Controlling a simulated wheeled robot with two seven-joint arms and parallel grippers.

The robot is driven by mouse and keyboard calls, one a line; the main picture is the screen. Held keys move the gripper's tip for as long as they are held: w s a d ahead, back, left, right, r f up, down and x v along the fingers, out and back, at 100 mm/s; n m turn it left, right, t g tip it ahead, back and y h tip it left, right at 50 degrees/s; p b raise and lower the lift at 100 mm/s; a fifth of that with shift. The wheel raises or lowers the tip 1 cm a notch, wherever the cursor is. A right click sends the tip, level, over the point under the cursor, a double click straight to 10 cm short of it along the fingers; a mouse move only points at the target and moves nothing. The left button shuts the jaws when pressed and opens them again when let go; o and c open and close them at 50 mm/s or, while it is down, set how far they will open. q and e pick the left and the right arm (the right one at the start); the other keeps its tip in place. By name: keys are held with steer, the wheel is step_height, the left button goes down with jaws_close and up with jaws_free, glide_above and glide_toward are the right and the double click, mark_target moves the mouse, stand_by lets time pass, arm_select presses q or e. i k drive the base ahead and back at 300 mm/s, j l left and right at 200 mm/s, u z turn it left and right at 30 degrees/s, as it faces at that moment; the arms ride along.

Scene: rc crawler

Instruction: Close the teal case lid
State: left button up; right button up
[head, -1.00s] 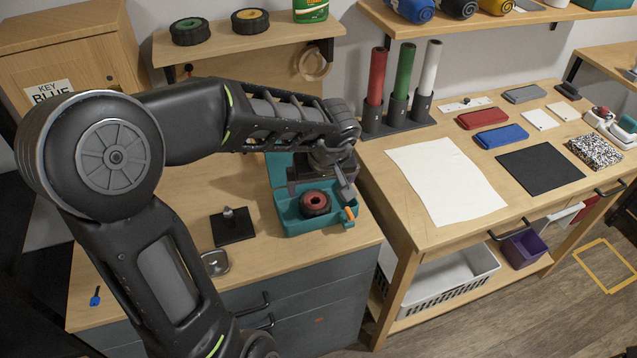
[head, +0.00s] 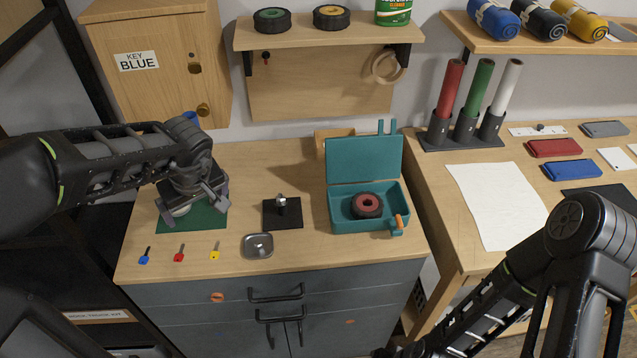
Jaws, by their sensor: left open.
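The teal case (head: 346,224) stands on the right part of the wooden cabinet top. Its lid (head: 364,158) is up, standing roughly upright at the back. A dark wheel with a red hub (head: 367,205) lies inside, and an orange latch (head: 399,221) shows at the front right corner. My left gripper (head: 212,205) is over the green mat at the left, well away from the case. It is open, with a whitish round thing below or beside it, partly hidden. My right arm comes in at the lower right; its gripper is not visible.
Between the left gripper and the case are a black square base with a metal post (head: 281,208) and a small metal dish (head: 257,245). Blue, red and yellow keys (head: 179,251) lie along the front. A shelf (head: 330,33) overhangs the back. A worktable (head: 440,215) adjoins at right.

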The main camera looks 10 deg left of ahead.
mark_target(357, 158)
steer(key=k, duration=1)
